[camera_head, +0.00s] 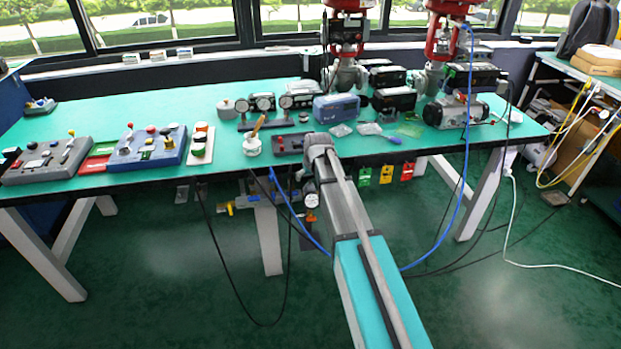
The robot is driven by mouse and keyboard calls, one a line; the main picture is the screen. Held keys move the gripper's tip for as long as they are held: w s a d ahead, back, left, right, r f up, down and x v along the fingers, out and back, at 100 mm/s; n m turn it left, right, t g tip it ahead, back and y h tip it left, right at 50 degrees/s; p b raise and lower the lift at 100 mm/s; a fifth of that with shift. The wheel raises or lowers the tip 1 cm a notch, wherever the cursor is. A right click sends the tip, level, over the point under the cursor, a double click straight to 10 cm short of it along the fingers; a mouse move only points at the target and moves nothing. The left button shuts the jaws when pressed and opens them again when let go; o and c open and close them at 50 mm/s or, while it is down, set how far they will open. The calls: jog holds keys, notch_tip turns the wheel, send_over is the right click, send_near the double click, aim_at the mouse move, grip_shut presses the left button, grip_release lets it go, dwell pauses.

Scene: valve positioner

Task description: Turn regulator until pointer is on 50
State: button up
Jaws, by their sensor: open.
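A small round white-faced gauge (312,200) shows just below the table's front edge, left of my arm, among dark fittings. It appears to belong to the regulator, but the regulator's knob cannot be made out. The pointer and numbers on the gauge are too small to read. My arm reaches from the lower right up to the table's front edge, and its grey joint is beside the gauge in the picture. My gripper cannot be made out; the arm seems to hide it.
The green table (225,180) carries control boxes, gauges and positioners. Red valve actuators (445,38) stand at the back. Blue hoses and black cables hang at the front edge. A yellow-handled valve (228,208) is under the table. The floor (180,290) at front left is mostly clear.

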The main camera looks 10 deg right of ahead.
jog(key=c, duration=1)
jog(key=shift+c, duration=0.4)
jog(key=shift+m, duration=0.3)
jog(key=o, duration=1.1)
